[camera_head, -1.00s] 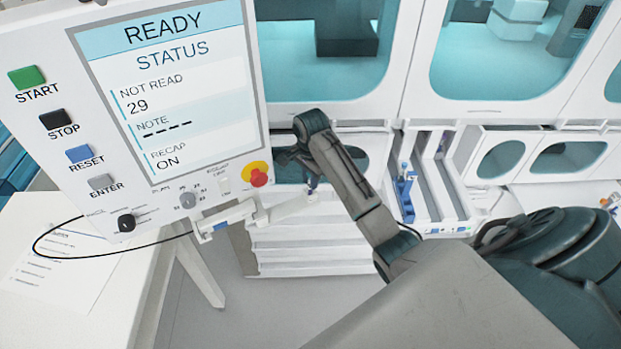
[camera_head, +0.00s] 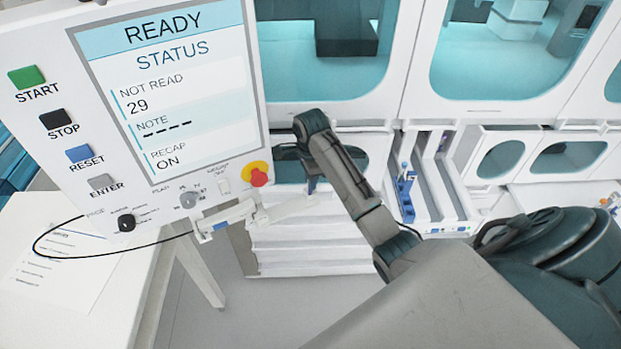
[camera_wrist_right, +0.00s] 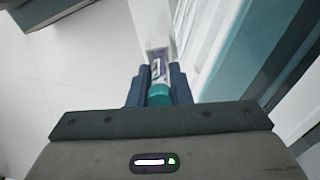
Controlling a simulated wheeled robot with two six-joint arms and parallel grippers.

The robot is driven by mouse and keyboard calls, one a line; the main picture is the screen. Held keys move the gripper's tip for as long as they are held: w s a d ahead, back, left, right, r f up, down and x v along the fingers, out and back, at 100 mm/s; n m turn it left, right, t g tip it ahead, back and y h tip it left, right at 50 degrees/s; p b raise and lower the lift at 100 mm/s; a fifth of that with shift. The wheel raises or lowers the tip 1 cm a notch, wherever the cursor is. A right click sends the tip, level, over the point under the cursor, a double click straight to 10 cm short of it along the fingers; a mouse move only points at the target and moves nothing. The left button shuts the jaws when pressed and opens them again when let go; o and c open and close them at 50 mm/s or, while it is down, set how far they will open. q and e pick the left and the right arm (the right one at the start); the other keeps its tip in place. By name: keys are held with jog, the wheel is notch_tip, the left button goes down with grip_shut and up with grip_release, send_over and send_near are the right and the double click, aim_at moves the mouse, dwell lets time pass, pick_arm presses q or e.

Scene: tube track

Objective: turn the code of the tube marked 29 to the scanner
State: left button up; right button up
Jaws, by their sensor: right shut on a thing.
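My right gripper (camera_wrist_right: 158,88) is shut on a tube (camera_wrist_right: 158,72) in the right wrist view. The tube has a teal cap (camera_wrist_right: 159,95) toward me and a pale label with dark print; I cannot read its number or tell which way its code faces. In the head view my right arm comes from the lower right, and its gripper (camera_head: 311,184) is small and partly hidden behind its own wrist, so the tube hardly shows. The screen (camera_head: 165,85) reads READY, NOT READ 29, RECAP ON. I cannot make out the scanner for certain. My left gripper is out of view.
The control panel (camera_head: 80,110) has coloured buttons and a red-and-yellow knob (camera_head: 257,176) near my right gripper. A white holder with a blue part (camera_head: 221,226) sits below it. A rack with blue parts (camera_head: 406,190) stands right of my arm.

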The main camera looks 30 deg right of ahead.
jog(key=shift+m, duration=1.4)
jog(key=shift+f, duration=0.2)
jog(key=o, duration=0.8)
